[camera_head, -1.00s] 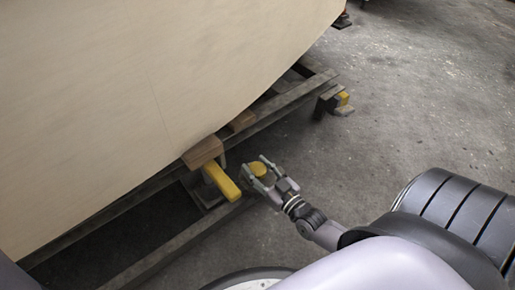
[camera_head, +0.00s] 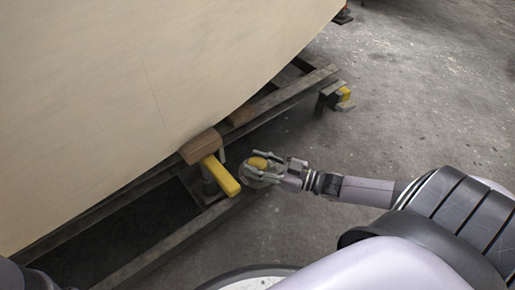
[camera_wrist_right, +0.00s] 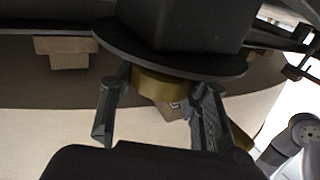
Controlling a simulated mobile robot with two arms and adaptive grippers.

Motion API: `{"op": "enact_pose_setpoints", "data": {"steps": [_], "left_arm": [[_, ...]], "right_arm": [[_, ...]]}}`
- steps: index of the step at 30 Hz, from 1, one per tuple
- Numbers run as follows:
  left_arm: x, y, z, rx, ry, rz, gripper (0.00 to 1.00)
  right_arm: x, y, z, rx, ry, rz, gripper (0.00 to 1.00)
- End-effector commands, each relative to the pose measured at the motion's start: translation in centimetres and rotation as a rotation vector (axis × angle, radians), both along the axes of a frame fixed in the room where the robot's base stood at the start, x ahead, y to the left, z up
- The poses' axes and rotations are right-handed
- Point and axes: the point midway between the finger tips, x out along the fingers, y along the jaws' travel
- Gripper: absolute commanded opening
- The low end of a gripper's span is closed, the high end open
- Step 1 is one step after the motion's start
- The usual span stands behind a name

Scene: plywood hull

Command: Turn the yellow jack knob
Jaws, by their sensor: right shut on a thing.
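The yellow jack knob (camera_head: 258,163) is a small round disc at the frame under the hull, right of a yellow bar. My right gripper (camera_head: 259,168) comes in from the right and is shut on the knob, one finger on each side. In the right wrist view the knob (camera_wrist_right: 160,86) is a dull yellow disc beneath a wide dark round plate, between the two fingers (camera_wrist_right: 160,118). The fingers partly cover the knob in the head view. My left gripper is out of view.
The pale plywood hull (camera_head: 130,90) fills the upper left. A wooden block (camera_head: 202,146) and the yellow bar (camera_head: 221,175) stand just left of the gripper. A dark metal rail (camera_head: 160,252) runs below. Another yellow-tipped support (camera_head: 344,95) stands farther back. The concrete floor at right is clear.

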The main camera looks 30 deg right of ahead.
Motion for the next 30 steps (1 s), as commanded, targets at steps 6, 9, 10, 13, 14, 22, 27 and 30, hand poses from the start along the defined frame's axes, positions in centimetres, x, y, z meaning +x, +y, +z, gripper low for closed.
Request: {"op": "enact_pose_setpoints", "data": {"steps": [6, 9, 10, 13, 14, 22, 27, 30], "left_arm": [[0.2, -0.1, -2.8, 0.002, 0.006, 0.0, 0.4], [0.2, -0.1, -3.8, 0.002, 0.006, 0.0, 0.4], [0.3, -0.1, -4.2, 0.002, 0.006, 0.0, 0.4], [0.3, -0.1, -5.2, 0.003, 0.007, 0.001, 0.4], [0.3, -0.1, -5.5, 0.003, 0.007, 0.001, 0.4], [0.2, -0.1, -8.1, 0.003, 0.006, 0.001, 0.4], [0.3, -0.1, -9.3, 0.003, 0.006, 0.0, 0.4], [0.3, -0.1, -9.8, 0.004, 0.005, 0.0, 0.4]], "right_arm": [[0.2, -0.2, -0.5, -0.01, -0.004, 0.208, 0.15], [0.2, -0.2, -0.5, -0.009, -0.005, 0.303, 0.15], [0.2, -0.2, -0.5, -0.008, -0.005, 0.331, 0.15], [0.2, -0.1, -0.5, -0.007, -0.005, 0.426, 0.15], [0.2, -0.1, -0.6, -0.007, -0.005, 0.454, 0.15], [0.2, -0.1, -0.5, -0.003, -0.004, 0.703, 0.15], [0.2, 0.0, -0.4, 0.0, -0.003, 0.84, 0.15], [0.2, 0.0, -0.4, 0.0, -0.002, 0.906, 0.15]]}}
